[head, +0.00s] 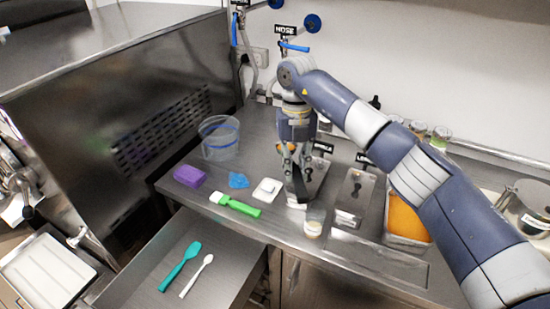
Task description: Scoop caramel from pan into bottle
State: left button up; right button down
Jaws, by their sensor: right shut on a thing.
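My right gripper (297,190) comes in from the right and points down over the counter, left of a metal pan (431,241) of orange caramel (404,216). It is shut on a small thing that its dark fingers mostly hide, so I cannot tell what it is. A small clear bottle (314,222) with something pale yellow low in it stands upright at the counter's front, just right of and in front of the fingertips. My left gripper is not in view.
A clear round tub (220,140), purple sponge (189,175), blue cloth (238,180), small white dish (267,190) and green-handled brush (237,206) lie to the left. A teal spatula (180,266) and white spoon (196,276) lie lower. A metal pot (528,208) stands far right.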

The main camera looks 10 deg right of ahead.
pick_arm(q)
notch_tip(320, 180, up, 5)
jog(key=p, duration=0.5)
pick_arm(e)
jog(key=w+a+f+m+t+y+b, duration=0.1)
jog(key=w+a+f+m, duration=0.1)
jog(key=m, duration=1)
jog(key=w+a+f+m+t+b, duration=0.1)
jog(key=a+f+m, duration=0.15)
jog(key=m, duration=0.95)
pick_arm(q)
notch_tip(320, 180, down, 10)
jog(key=b, duration=0.8)
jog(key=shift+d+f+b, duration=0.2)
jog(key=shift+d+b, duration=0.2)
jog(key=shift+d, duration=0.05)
pick_arm(e)
jog(key=s+d+r+t+y, duration=0.5)
jog(key=d+r+y, duration=0.4)
jog(key=y, duration=0.3)
jog(key=shift+d+r+t, duration=0.25)
jog(key=shift+r+t, duration=0.2)
jog(key=shift+t, duration=0.35)
